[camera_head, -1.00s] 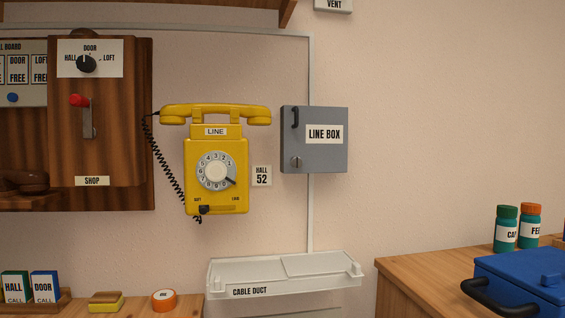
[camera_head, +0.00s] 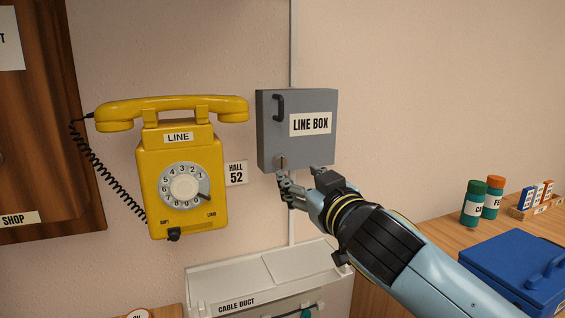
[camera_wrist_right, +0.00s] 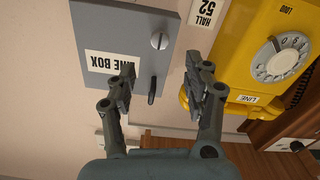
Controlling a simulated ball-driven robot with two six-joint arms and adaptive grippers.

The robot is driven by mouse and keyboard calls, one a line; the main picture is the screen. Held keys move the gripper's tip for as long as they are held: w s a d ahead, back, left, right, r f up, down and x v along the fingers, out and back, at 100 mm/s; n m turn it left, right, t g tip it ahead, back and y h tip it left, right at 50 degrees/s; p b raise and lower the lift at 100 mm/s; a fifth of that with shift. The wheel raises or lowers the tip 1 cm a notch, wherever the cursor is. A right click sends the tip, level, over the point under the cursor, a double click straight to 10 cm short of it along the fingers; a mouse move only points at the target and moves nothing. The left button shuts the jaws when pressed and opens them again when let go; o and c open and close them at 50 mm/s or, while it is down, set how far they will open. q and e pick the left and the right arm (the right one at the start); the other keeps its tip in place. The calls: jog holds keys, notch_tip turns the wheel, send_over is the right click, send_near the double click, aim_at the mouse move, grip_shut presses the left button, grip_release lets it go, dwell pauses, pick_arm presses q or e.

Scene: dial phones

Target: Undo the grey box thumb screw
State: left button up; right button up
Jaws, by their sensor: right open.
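The grey box labelled LINE BOX (camera_head: 268,125) hangs on the wall right of the yellow phone, its door shut. Its round slotted thumb screw (camera_head: 281,161) sits at the door's lower left, and a dark handle (camera_head: 279,106) is above it. My right gripper (camera_head: 300,176) is open and empty just below the box's lower edge, one finger close to the screw. In the right wrist view, which is turned upside down, the screw (camera_wrist_right: 159,41) shows beyond the gap between the open fingers (camera_wrist_right: 160,72). Whether a finger touches the box is unclear. My left gripper is out of view.
The yellow phone (camera_head: 150,190) and the HALL 52 card (camera_head: 236,173) are close left of the box. The CABLE DUCT tray (camera_head: 205,282) is below. A blue case (camera_head: 500,255) and two jars (camera_head: 475,205) stand on the right counter. The wall right of the box is clear.

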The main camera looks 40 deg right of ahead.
aim_at(282, 164)
jog(key=p+x, duration=0.1)
jog(key=x, duration=0.9)
jog(key=shift+f+p, duration=0.1)
jog(key=shift+p, duration=0.2)
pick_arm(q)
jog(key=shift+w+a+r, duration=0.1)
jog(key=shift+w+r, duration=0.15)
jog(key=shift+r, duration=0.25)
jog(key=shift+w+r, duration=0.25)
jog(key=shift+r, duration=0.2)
pick_arm(e)
jog(key=shift+a, duration=0.1)
jog(key=shift+s, duration=0.1)
grip_shut()
